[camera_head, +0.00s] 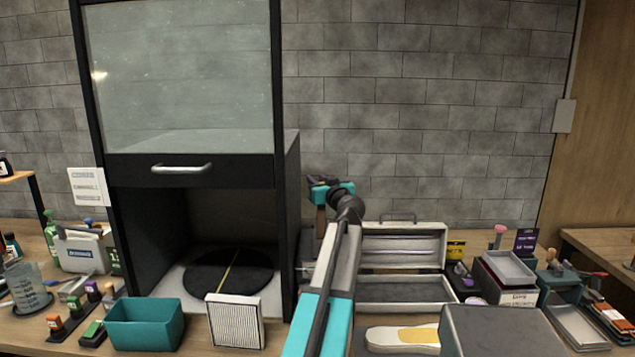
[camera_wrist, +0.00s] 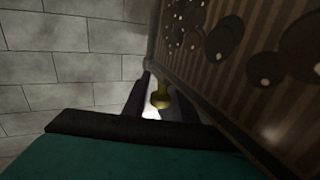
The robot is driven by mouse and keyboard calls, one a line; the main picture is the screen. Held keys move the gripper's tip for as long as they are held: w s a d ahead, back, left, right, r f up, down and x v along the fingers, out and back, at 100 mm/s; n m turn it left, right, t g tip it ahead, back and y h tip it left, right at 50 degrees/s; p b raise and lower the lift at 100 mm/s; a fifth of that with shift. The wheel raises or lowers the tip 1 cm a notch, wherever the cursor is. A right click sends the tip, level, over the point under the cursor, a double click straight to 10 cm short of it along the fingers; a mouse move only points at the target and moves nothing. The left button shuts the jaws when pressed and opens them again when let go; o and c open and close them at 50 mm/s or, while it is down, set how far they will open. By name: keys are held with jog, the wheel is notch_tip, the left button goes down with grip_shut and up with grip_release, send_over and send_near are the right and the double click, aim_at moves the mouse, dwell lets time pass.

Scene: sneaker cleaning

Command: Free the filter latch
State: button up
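A brass-coloured knob (camera_wrist: 160,94), which looks like the filter latch, stands out beside a dark panel in the wrist view. My gripper (camera_wrist: 158,88) has its two dark fingers apart, one on each side of the knob. I cannot tell whether they press on it. In the head view my gripper (camera_head: 318,184) is at the right side of the black cabinet (camera_head: 292,200), near the back wall, and the knob is hidden there. The panel (camera_wrist: 235,50) has ribs and several dark round spots. A white pleated filter (camera_head: 235,322) stands on the table in front of the cabinet.
The panel closely borders my gripper on the right in the wrist view; the grey brick wall (camera_wrist: 60,60) is at left. An open metal case (camera_head: 402,290), a sneaker (camera_head: 385,336) and a grey box (camera_head: 495,332) lie right of my arm. A teal bin (camera_head: 145,325) stands left.

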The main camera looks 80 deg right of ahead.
grip_shut()
